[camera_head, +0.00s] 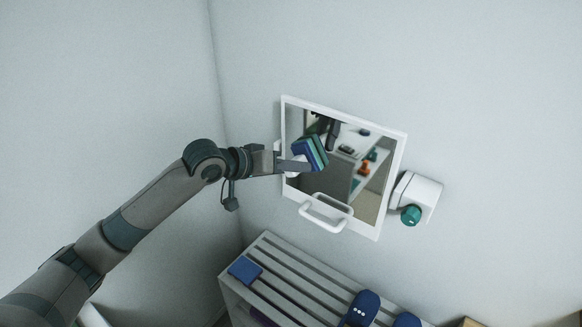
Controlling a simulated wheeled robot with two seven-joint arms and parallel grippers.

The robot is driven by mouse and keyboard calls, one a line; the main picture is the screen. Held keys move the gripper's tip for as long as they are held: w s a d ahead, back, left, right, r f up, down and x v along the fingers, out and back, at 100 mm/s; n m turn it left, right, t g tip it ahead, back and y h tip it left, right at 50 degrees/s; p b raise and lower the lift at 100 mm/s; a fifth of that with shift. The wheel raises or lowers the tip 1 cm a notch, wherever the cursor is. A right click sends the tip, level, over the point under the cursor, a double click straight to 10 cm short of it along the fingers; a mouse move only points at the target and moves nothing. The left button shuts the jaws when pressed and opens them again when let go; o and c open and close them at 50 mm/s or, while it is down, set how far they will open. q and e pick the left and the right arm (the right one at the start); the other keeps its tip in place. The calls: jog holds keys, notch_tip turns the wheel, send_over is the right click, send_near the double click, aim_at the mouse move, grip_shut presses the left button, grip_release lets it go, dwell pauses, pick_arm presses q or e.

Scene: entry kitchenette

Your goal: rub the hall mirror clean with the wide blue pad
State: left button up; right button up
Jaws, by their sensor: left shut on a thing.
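The hall mirror (359,133) hangs on the wall in a white frame, slightly tilted in the picture. My left gripper (297,164) reaches in from the left to the mirror's left part. It is shut on a blue pad (314,152) with a greenish layer, held at the glass. The pad and its reflection run together, so I cannot tell whether it touches the glass. My right gripper is not in view.
A white handle (325,214) sticks out at the mirror's lower edge. A white box with a teal knob (411,215) is on the wall to the right. Below, a slatted rack (293,276) holds a flat blue square (245,269) and blue slippers (361,309).

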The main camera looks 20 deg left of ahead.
pick_arm(q)
jog(key=shift+s+d, duration=0.25)
jog(key=shift+d, duration=0.5)
jog(key=shift+s+d, duration=0.25)
jog(key=shift+d, duration=0.45)
jog(key=shift+s+d, duration=0.3)
jog(key=shift+d, duration=0.5)
jog(key=shift+s+d, duration=0.25)
jog(key=shift+d, duration=0.5)
jog(key=shift+d, duration=0.1)
jog(key=shift+s+d, duration=0.35)
jog(key=shift+d, duration=0.45)
jog(key=shift+s+d, duration=0.3)
jog(key=shift+d, duration=0.5)
jog(key=shift+s+d, duration=0.3)
jog(key=shift+d, duration=0.5)
jog(key=shift+s+d, duration=0.25)
jog(key=shift+d, duration=0.5)
jog(key=shift+a, duration=0.1)
